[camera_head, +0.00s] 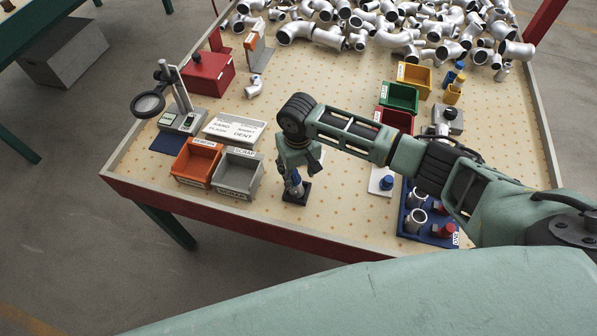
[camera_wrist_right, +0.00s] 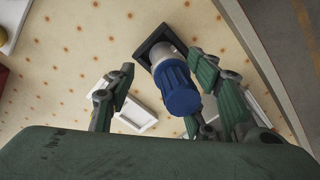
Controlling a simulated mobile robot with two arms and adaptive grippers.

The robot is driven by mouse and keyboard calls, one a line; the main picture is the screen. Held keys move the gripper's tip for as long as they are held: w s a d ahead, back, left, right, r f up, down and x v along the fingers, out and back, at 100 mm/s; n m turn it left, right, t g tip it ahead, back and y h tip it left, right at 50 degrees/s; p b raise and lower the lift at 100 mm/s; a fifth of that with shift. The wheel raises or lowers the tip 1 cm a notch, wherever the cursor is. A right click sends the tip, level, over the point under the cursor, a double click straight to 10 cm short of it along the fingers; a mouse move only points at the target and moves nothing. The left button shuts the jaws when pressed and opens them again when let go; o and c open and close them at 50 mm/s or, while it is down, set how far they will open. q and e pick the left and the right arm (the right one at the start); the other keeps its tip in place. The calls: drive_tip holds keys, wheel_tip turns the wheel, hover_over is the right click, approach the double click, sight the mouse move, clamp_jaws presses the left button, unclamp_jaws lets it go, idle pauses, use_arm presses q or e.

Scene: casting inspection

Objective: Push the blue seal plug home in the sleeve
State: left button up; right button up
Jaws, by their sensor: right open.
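The blue seal plug (camera_wrist_right: 177,92) sits at the near end of a silvery metal sleeve (camera_wrist_right: 166,55) in the right wrist view. The sleeve stands in a dark square base (camera_wrist_right: 143,53), and this base also shows in the head view (camera_head: 293,200). My right gripper (camera_head: 294,178) points down over the sleeve in the head view. In the right wrist view the right gripper (camera_wrist_right: 163,72) is open, its fingers spread on either side of the plug. How deep the plug sits is hard to tell. My left gripper is not in view.
The orange bin (camera_head: 196,163) and grey bin (camera_head: 238,172) stand to the left. At right are a white plate with a blue piece (camera_head: 387,182) and a blue tray (camera_head: 407,222) with metal parts. Many metal elbows (camera_head: 400,40) lie at the back. Table in front is mostly clear.

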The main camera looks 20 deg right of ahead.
wheel_tip(320, 180, up, 12)
idle(0.6)
idle(0.4)
